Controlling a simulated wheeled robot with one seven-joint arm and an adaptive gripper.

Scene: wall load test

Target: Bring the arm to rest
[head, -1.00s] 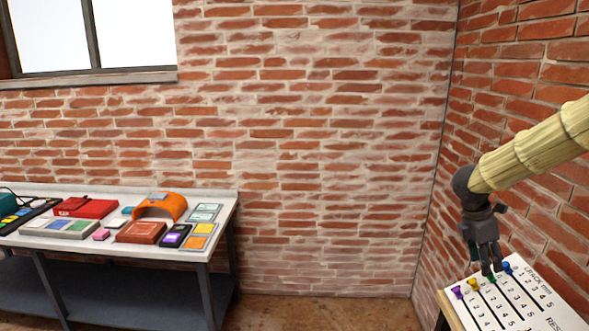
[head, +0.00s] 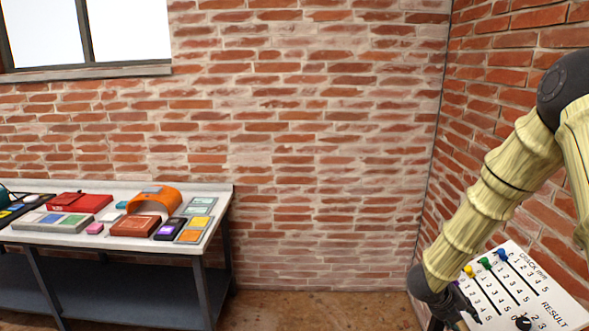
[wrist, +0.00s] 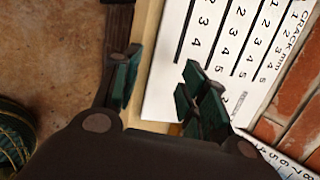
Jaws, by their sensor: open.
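My arm comes in from the right in the head view and bends down over the left edge of a white panel (head: 507,291) marked CRACK mm and RESULT. My gripper (head: 464,318) is low at the bottom of the head view, partly cut off by the frame and hidden by my wrist. In the wrist view my gripper (wrist: 155,88) shows its two dark green fingers apart with nothing between them, over the panel's wooden edge (wrist: 150,50). Yellow (head: 468,271), green (head: 485,263) and blue (head: 502,255) knobs sit at the top of the panel's slots.
A white-topped bench (head: 120,246) stands at the left under a window. It holds a red case (head: 80,203), an orange curved piece (head: 155,198) and several small devices. Brick walls meet in a corner behind the panel. The floor (head: 320,310) between bench and panel is clear.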

